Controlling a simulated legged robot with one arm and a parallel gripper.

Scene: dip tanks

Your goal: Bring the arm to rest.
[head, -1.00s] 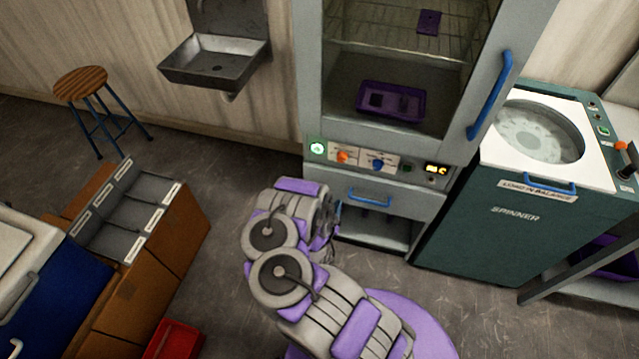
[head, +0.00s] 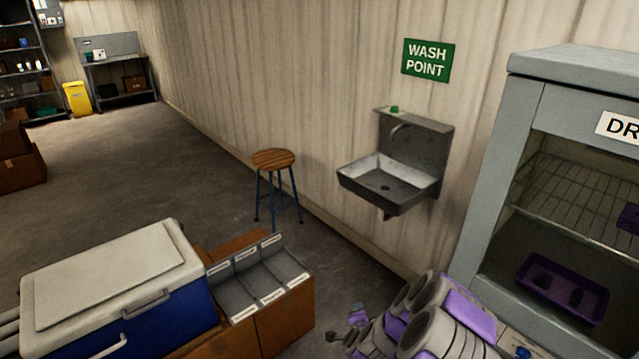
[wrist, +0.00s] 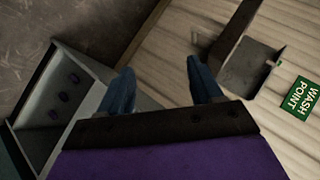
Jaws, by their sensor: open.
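My arm shows folded at the bottom right of the head view, with purple and grey links. My gripper (wrist: 160,75) is open in the wrist view, its two blue fingers spread apart. Only the wall and floor show between them, so it is empty. In the head view its end lies low, left of the arm links and in front of the drying cabinet (head: 507,150), and its fingers are too small to read there. The gripper touches nothing that I can see.
A wall sink (head: 390,185) hangs under a green wash point sign (head: 427,60). A stool (head: 273,160) stands left of it. A blue and white cooler (head: 115,275) and a box of labelled grey compartments (head: 262,279) are at front left. Open floor (head: 150,170) lies beyond.

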